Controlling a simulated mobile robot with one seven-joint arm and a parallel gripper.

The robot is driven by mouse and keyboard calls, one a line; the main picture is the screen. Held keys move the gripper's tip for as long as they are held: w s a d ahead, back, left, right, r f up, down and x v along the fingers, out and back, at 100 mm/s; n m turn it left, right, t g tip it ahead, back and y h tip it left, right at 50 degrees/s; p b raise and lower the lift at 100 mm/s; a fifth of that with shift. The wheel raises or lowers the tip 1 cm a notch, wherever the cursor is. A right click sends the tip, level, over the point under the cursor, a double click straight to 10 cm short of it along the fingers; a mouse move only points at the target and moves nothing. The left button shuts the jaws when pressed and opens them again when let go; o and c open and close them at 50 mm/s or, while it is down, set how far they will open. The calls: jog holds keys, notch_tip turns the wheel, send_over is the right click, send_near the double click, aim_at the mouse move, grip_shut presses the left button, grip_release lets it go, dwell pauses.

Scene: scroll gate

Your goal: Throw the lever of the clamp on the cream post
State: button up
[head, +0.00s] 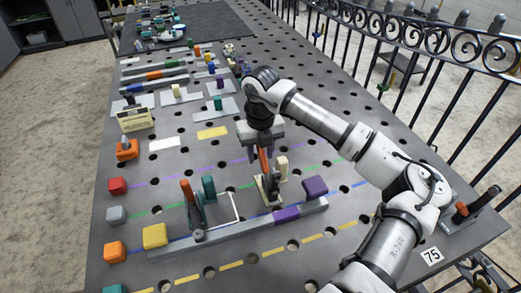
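The cream post (282,165) stands on the perforated metal table, just right of a small toggle clamp (269,188) on a pale base. The clamp's orange-red lever (264,160) points up. My gripper (262,153) is directly above the clamp, pointing down, with its fingers around the top of the lever. Whether the fingers touch or grip the lever is too small to tell. The gripper partly hides the lever's upper end.
Another clamp with an upright lever (189,192) stands left, beside a teal post (209,187). A black scroll fence (440,60) lines the right side.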

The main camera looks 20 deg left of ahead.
aim_at(264, 160)
jog(key=shift+c, duration=0.5)
grip_shut()
jog(key=shift+b, duration=0.6)
jog(key=shift+s+d+t+b, duration=0.1)
jog(key=shift+t+b, duration=0.2)
jog(key=shift+b, duration=0.2)
jog(key=t+b, duration=0.1)
jog(key=b, duration=0.2)
jog(key=s+t+y+b, duration=0.1)
jog(key=b, duration=0.2)
jog(key=shift+d+r+y, duration=0.2)
jog(key=shift+d+y, duration=0.1)
jog(key=shift+d, duration=0.1)
jog(key=s+t+y+b, duration=0.1)
jog(key=b, duration=0.4)
jog(key=s+d+r+t+y+b, duration=0.1)
jog(key=t+b, duration=0.1)
jog(key=b, duration=0.4)
jog(key=shift+s+d+r, duration=0.1)
jog(key=shift+d, duration=0.05)
jog(key=t+b, duration=0.1)
jog(key=b, duration=0.1)
jog(key=s+r+y+b, duration=0.1)
jog(key=b, duration=0.2)
jog(key=shift+s+d+t, duration=0.1)
jog(key=shift+d+t, duration=0.25)
jog(key=shift+t, duration=0.05)
jog(key=shift+r+y+b, duration=0.15)
jog(key=shift+y+b, duration=0.15)
